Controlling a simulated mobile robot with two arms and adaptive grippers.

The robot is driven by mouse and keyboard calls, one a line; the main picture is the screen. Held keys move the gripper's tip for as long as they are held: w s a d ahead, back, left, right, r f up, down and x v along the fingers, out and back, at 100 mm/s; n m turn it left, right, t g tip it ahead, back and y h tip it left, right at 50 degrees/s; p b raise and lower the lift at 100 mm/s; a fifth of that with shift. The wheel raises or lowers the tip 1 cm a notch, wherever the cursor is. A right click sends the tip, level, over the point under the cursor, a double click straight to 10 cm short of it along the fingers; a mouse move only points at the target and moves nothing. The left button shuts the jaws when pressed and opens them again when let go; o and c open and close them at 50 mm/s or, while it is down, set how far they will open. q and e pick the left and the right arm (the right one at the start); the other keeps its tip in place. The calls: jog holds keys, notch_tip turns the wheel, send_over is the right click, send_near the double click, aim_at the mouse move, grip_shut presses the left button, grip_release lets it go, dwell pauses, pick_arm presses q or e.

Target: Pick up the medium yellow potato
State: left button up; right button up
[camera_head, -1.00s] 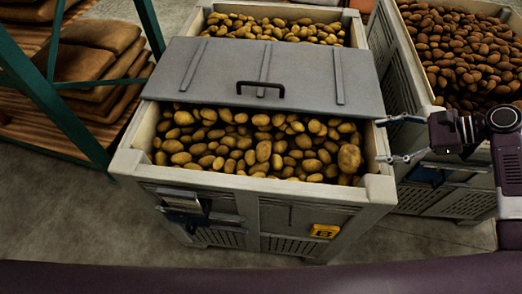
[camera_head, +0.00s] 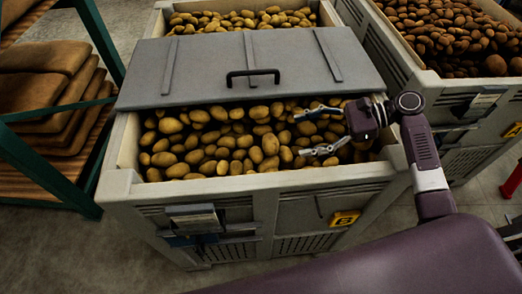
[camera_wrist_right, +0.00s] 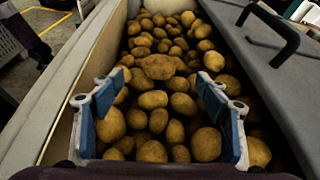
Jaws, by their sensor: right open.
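Many yellow-brown potatoes (camera_head: 212,150) of several sizes fill the front crate (camera_head: 240,190); they also show in the wrist view (camera_wrist_right: 152,100). I cannot tell which one is the medium yellow potato. A larger, lumpy one (camera_wrist_right: 158,66) lies ahead of the fingers in the wrist view. My right gripper (camera_head: 302,133) is over the right part of the potatoes, its fingers pointing left. It is open, with nothing held; in the wrist view its blue-padded fingers (camera_wrist_right: 161,82) stand wide apart above the potatoes. It hides some potatoes at the crate's right end. My left gripper is out of view.
A grey lid (camera_head: 215,70) with a black handle (camera_head: 253,74) covers the crate's back part, close to the gripper. Another crate (camera_head: 385,55) holds darker potatoes at the right. A rack with brown sacks (camera_head: 45,75) stands at the left.

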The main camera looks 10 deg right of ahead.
aim_at(278, 142)
jog(key=shift+a+f, duration=0.25)
jog(key=shift+f, duration=0.25)
jog(key=shift+w+a+f, duration=0.1)
jog(key=shift+a, duration=0.15)
jog(key=shift+w+a+f, duration=0.1)
jog(key=shift+a, duration=0.35)
jog(key=p+x, duration=0.1)
jog(key=x, duration=0.4)
jog(key=shift+a+f, duration=0.15)
jog(key=shift+a, duration=0.2)
jog(key=shift+w+a+f, duration=0.1)
jog(key=shift+a+f, duration=0.1)
jog(key=shift+a, duration=0.1)
jog(key=c, duration=1.2)
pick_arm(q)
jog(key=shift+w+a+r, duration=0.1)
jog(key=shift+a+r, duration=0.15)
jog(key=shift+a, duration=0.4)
pick_arm(e)
jog(key=shift+c, duration=0.4)
jog(key=shift+r, duration=0.15)
